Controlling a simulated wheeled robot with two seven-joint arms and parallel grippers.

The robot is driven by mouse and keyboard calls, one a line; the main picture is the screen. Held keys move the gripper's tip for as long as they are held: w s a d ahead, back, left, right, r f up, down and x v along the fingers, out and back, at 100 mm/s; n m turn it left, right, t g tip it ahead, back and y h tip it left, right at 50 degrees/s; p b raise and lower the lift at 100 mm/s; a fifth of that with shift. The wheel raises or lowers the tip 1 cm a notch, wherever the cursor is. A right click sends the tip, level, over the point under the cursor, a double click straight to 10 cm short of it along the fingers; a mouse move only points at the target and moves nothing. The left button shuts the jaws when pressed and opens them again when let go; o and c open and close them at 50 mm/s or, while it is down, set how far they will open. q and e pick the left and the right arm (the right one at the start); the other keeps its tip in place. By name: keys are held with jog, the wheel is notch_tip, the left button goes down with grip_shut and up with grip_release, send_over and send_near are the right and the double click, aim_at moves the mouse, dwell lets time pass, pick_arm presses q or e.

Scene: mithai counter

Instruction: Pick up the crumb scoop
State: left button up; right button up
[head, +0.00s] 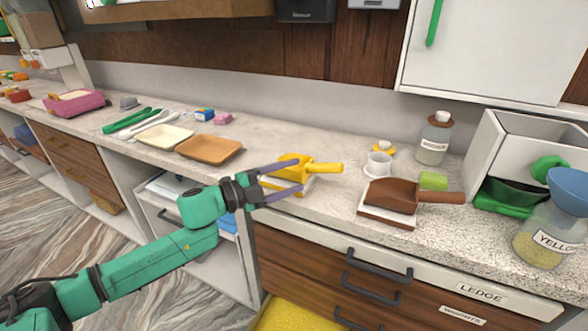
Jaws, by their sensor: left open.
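A yellow scoop (306,172) lies on the counter near its front edge, with its handle pointing right. A white flat piece shows partly under it. My left gripper (299,176) is open, its two fingers reaching in from the left at the yellow scoop, one towards the back and one towards the front. I cannot tell whether they touch it. A brown scoop (392,194) rests on a white base farther right, its handle also pointing right. A green scoop (508,196) sits by the white bin. No label tells which is the crumb scoop. My right gripper is out of view.
A brown tray (209,149) and a cream tray (164,137) lie left of the yellow scoop. A white cup (378,164), a labelled jar (434,140), a white bin (500,137) and a blue-topped jar (550,238) stand right. Drawers with dark handles (378,263) are below.

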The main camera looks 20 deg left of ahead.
aim_at(315, 170)
pick_arm(q)
jog(key=shift+w+d+r+p, duration=0.2)
jog(key=shift+w+d, duration=0.15)
jog(key=shift+w, duration=0.15)
jog(key=shift+w+d+r+p, duration=0.1)
jog(key=shift+w+d+p, duration=0.15)
jog(key=shift+w, duration=0.2)
jog(key=p+x, duration=0.1)
jog(key=x, duration=0.2)
jog(key=p+x, duration=0.1)
jog(key=x, duration=0.2)
jog(key=shift+s+d+f, duration=0.1)
jog(key=shift+f, duration=0.1)
jog(key=shift+d+f, duration=0.1)
jog(key=shift+f, duration=0.05)
grip_shut()
